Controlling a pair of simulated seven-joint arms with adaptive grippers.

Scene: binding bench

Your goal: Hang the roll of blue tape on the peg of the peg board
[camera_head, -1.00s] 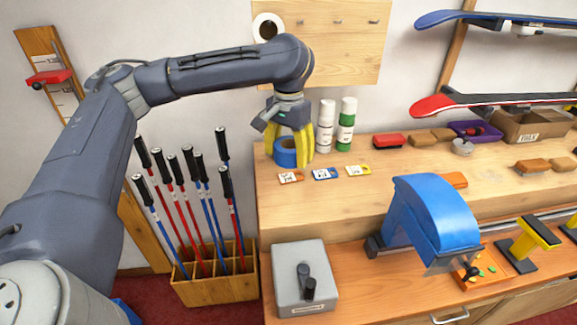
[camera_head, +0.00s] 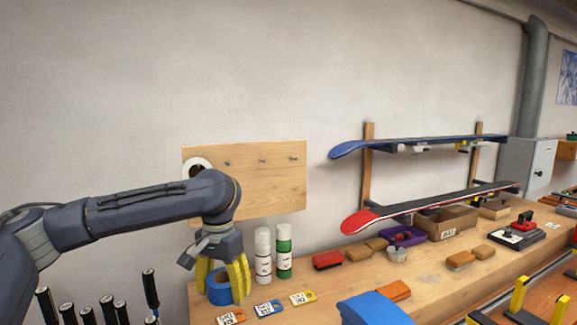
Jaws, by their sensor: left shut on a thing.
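The roll of blue tape (camera_head: 219,287) stands on the bench shelf at the left, partly hidden by the fingers. My left gripper (camera_head: 222,287), with yellow fingers, reaches down from above and is shut on the tape roll. The wooden peg board (camera_head: 270,190) is on the wall behind and above my left arm. Several short pegs (camera_head: 262,160) stick out in a row along it. A white roll (camera_head: 196,168) hangs at the board's left end, partly behind my arm. The pegs to its right are bare. My right gripper is out of view.
Several tags (camera_head: 268,309) lie in front. A red block (camera_head: 327,260) and a purple bin (camera_head: 402,236) are further right. Snowboards (camera_head: 420,147) rest on wall racks.

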